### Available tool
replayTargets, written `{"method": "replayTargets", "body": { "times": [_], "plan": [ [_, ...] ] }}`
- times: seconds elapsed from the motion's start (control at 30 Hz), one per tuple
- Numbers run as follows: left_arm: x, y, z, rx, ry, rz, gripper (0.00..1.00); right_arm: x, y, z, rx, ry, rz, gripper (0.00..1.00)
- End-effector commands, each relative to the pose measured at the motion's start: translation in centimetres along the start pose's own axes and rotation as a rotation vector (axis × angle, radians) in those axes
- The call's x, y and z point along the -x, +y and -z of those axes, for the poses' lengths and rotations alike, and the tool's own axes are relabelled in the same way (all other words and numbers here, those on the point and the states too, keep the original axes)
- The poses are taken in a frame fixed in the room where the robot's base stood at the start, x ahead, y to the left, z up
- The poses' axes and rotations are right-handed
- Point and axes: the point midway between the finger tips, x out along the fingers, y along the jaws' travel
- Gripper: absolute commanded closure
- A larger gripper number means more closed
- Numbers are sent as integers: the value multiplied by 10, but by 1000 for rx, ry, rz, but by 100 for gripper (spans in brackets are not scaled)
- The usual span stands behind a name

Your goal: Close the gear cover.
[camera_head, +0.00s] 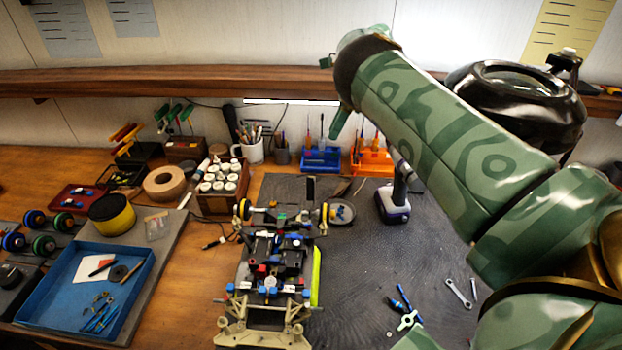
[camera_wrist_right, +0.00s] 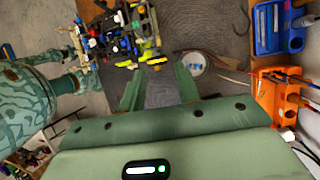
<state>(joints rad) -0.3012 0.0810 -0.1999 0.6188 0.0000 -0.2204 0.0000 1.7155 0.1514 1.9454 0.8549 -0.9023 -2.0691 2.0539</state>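The RC car chassis (camera_head: 268,262) lies on the dark mat with its open mechanical parts facing up. It also shows at the top of the right wrist view (camera_wrist_right: 112,38). I cannot single out the gear cover among the small parts, nor tell its position. My right gripper (camera_head: 338,122) hangs beyond the car's far end and to its right, partly hidden by its own arm. In the wrist view, the right gripper (camera_wrist_right: 160,76) has its two fingers apart, with only mat between them. It is apart from the car. I cannot make out my left gripper.
A cordless drill (camera_head: 393,205) stands right of the car, near a small round dish (camera_head: 341,212). Blue (camera_head: 321,160) and orange (camera_head: 371,160) tool holders stand behind. A blue tray (camera_head: 75,300) lies left.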

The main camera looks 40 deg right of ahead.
Motion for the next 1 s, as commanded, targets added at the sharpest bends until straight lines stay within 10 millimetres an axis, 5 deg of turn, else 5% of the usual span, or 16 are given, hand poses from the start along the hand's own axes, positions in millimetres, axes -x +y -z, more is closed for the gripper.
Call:
{"method": "replayTargets", "body": {
  "times": [0.53, 0.73, 1.0],
  "plan": [
    [-7, 0, -1, 0, -1, 0, 57, -126, 1, 0, 1, 1, -2, 67],
    [-8, 0, -1, 0, -1, 0, 57, -148, 1, 0, 0, 0, -1, 67],
    [-8, 1, 0, 0, 1, -1, 57, -152, 1, 0, 0, -1, 0, 67]
  ]
}}
